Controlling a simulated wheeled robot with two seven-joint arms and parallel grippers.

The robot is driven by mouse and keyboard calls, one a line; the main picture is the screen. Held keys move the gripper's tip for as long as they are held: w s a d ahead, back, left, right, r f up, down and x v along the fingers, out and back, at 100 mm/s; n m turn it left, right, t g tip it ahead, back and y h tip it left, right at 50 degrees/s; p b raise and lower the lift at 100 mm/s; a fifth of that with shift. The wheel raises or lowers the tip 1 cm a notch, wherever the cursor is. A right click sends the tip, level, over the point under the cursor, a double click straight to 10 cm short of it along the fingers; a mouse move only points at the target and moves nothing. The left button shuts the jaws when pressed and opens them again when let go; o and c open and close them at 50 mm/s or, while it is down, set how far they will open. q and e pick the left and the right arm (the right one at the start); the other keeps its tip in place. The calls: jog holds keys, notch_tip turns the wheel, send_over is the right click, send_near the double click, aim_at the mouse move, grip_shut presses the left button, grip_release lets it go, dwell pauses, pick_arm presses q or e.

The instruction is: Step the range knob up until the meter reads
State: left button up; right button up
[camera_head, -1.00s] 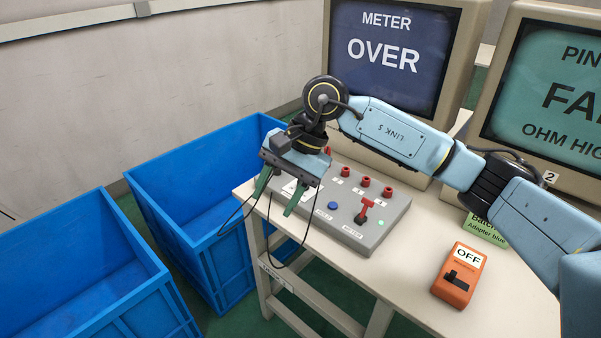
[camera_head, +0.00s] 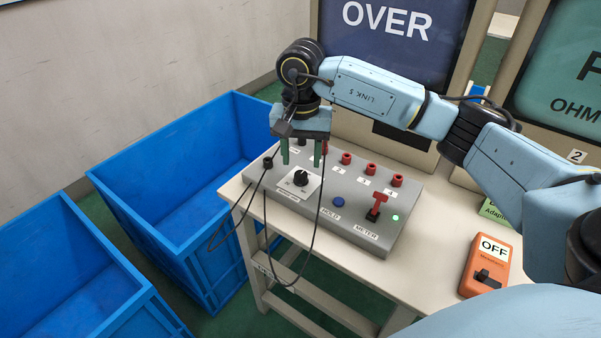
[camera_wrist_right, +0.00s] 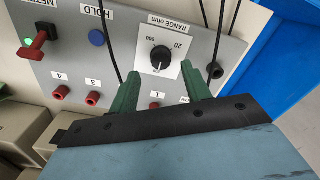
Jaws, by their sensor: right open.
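The black range knob (camera_head: 301,178) sits on a white dial plate at the left of the grey meter box (camera_head: 340,220). The knob also shows in the right wrist view (camera_wrist_right: 161,59), where the plate reads RANGE ohm with 20 and 900 marked. My right gripper (camera_head: 301,162) is open and empty, its green fingers pointing down just behind the knob in the head view. In the wrist view its fingertips (camera_wrist_right: 157,78) lie on either side of the knob's near edge, apart from it. The meter screen (camera_head: 390,35) reads OVER. My left gripper is not in view.
The box carries red sockets (camera_head: 346,158), a blue HOLD button (camera_head: 338,202) and a red METER switch (camera_head: 377,205) beside a lit green lamp. Black leads hang over the front edge. An orange OFF box (camera_head: 486,265) stands right; blue crates (camera_head: 180,190) stand left.

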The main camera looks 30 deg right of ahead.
aim_at(301, 174)
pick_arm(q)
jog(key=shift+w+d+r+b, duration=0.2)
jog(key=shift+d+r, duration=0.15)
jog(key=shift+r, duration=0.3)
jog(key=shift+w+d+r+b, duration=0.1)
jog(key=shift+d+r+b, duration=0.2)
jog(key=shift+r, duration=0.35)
pick_arm(e)
jog(key=shift+f, duration=2.2)
jog(key=c, duration=1)
